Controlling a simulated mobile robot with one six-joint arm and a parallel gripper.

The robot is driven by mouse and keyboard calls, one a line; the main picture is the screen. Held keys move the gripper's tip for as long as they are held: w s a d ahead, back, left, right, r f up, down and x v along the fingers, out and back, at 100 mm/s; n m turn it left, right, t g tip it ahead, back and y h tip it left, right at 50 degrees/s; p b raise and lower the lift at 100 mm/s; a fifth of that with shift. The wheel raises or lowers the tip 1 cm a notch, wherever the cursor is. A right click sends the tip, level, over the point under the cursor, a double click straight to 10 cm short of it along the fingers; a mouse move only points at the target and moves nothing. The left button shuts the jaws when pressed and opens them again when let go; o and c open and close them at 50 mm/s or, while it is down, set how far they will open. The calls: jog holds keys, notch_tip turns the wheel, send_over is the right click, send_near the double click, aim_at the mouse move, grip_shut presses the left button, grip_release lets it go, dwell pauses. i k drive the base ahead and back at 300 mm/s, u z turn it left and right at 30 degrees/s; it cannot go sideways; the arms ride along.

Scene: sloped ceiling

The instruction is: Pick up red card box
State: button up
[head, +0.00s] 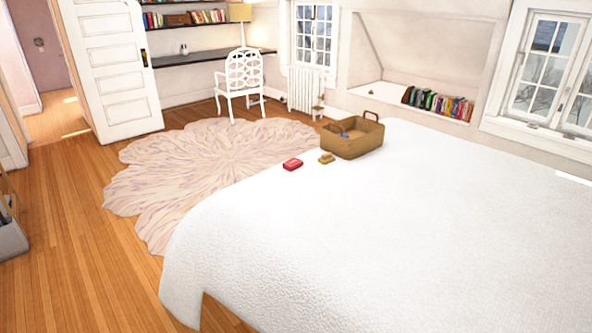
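The red card box (292,163) is a small flat red block. It lies on the white bed (400,230), near the bed's far left edge. A small tan-brown block (326,157) lies just to its right, apart from it. My gripper is not in view.
A brown basket (358,142) with handles and something blue inside stands on the bed, right of the blocks. A round pale rug (210,170) and wooden floor (80,270) lie left of the bed. A white chair (240,80) stands by the dark desk (205,58).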

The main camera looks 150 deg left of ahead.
aim_at(294, 164)
jog(key=z, duration=1.4)
jog(key=k, duration=0.1)
jog(key=u, duration=3.1)
jog(key=k, duration=0.15)
jog(key=u, duration=1.9)
jog(key=k, duration=0.25)
jog(key=u, duration=1.6)
